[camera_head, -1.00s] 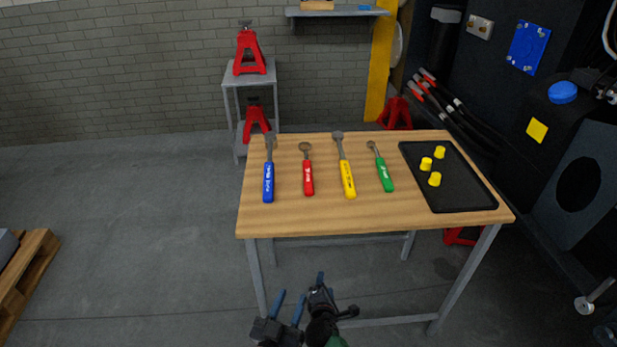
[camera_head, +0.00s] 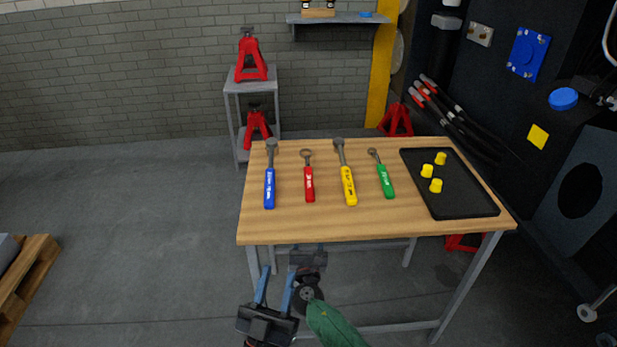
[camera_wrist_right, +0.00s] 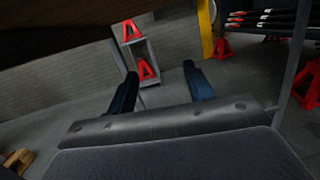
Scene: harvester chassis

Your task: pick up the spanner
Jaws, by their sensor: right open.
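Four-handled tools aside, I cannot tell which is the spanner. On the wooden table (camera_head: 300,225) lie a blue-handled tool (camera_head: 269,187), a red-handled tool with a ring head (camera_head: 309,184), a yellow-handled tool (camera_head: 348,184) and a smaller green-handled tool (camera_head: 385,180), heads away from me. My left gripper (camera_head: 278,270) is open and empty, in front of the table's near edge. My right gripper (camera_head: 308,258) is beside it, just below the near edge. In the right wrist view its fingers (camera_wrist_right: 160,70) are apart with nothing between them.
A black tray (camera_head: 462,208) with yellow caps (camera_head: 436,185) sits on the table's right side. A grey stand (camera_head: 236,100) with red jacks (camera_head: 251,60) is behind the table. A dark machine stands at right. Floor at left is mostly clear, with a pallet (camera_head: 32,265) at the edge.

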